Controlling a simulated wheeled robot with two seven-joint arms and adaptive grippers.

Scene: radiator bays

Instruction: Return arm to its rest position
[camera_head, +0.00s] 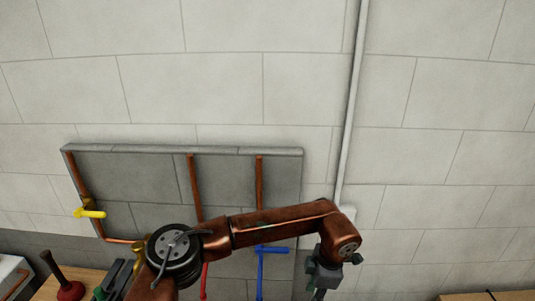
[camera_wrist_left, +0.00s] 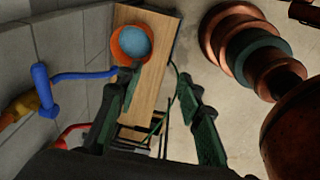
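My left arm (camera_head: 275,227) comes in from the lower left in the head view and reaches right across the front of the wall. My left gripper (camera_head: 320,280) hangs down from its end near the bottom edge, with its fingertips hard to make out. In the left wrist view the left gripper (camera_wrist_left: 161,78) has its two dark green fingers spread apart, with nothing between them. My right gripper cannot be made out in either view.
A grey panel (camera_head: 115,170) carries copper pipes, a yellow valve (camera_head: 90,213) and a blue valve (camera_head: 270,250). A red plunger (camera_head: 70,290) stands at lower left. An orange bucket (camera_wrist_left: 116,47) with blue contents sits on a wooden surface (camera_wrist_left: 150,75). A vertical conduit (camera_head: 352,100) runs up the wall.

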